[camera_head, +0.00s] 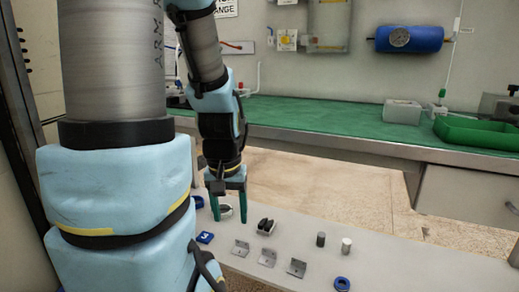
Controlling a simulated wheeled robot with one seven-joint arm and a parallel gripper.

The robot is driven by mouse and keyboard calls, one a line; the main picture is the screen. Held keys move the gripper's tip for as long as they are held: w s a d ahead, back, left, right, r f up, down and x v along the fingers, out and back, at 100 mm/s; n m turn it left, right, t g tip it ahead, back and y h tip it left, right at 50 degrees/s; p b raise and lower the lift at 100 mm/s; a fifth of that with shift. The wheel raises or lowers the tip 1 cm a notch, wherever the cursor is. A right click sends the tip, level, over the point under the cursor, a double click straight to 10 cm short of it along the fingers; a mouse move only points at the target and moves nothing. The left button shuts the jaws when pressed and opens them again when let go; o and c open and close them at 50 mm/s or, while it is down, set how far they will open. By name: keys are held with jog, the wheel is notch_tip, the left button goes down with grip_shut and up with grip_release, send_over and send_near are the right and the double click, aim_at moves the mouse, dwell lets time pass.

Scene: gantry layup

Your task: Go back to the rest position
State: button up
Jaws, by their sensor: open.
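My gripper (230,207) hangs pointing down over the left part of the light grey table (420,270). Its two green fingers are apart, and no held object shows between them. A small pale part (225,209) shows behind the fingers; I cannot tell whether they touch it. My arm fills the left side of the view and hides part of the table there.
Behind stands a green-topped bench (340,118) with a green tray (480,133).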

notch_tip(320, 180, down, 5)
jog(key=b, duration=0.4)
notch_tip(320, 180, up, 30)
jog(key=p, duration=3)
jog(key=shift+s, duration=0.15)
